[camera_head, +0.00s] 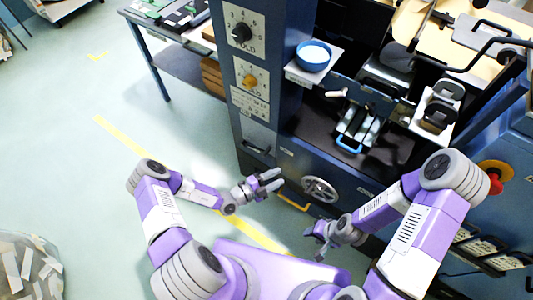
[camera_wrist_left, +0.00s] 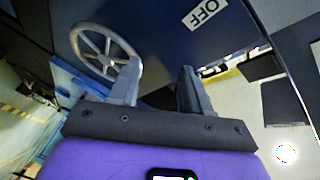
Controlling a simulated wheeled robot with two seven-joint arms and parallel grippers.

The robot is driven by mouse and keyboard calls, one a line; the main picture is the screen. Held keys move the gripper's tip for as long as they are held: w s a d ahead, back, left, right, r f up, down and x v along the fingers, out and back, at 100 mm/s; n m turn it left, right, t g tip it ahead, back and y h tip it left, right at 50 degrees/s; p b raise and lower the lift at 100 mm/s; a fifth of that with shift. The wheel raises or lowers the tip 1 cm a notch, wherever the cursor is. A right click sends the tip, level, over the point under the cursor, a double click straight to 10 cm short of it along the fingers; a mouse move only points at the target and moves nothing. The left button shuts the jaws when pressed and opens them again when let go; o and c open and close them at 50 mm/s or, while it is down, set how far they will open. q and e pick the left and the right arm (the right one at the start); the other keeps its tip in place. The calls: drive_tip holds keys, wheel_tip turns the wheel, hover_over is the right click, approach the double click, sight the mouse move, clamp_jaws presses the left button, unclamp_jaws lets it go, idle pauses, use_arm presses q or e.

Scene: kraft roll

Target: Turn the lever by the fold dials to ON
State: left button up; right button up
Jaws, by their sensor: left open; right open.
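The fold dials, a black one (camera_head: 242,33) and a yellow one (camera_head: 250,82), sit on the blue machine column in the head view. Below them is a dark handle (camera_head: 257,149) that looks like the lever; its setting is too small to read. My left gripper (camera_head: 277,178) is open and empty, below and slightly right of that handle, apart from it. In the left wrist view its two fingers (camera_wrist_left: 158,76) are spread, with an OFF label (camera_wrist_left: 205,13) beyond them; the lever cannot be made out there. My right gripper (camera_head: 314,241) is open and empty, lower down.
A spoked handwheel (camera_head: 320,188) is on the machine front right of my left gripper; it also shows in the left wrist view (camera_wrist_left: 105,50). A yellow handle (camera_head: 293,202) is nearby. A blue bowl (camera_head: 313,54) stands on a shelf.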

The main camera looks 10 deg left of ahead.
sight(266, 153)
use_arm(q)
drive_tip(key=w+a+f+n+t+y, duration=0.2)
drive_tip(key=w+a+n+t+y, duration=0.35)
drive_tip(key=a+n, duration=0.4)
drive_tip(key=shift+g+y, duration=0.35)
drive_tip(key=shift+g, duration=0.1)
drive_tip(key=x, duration=0.2)
drive_tip(key=b+x, duration=0.1)
drive_tip(key=x, duration=0.1)
drive_tip(key=b+x, duration=0.1)
drive_tip(key=x, duration=0.2)
drive_tip(key=shift+s+d+f, duration=0.1)
drive_tip(key=shift+s+d, duration=0.05)
drive_tip(key=shift+d, duration=0.2)
drive_tip(key=shift+s, duration=0.1)
clamp_jaws()
drive_tip(key=shift+d, duration=0.1)
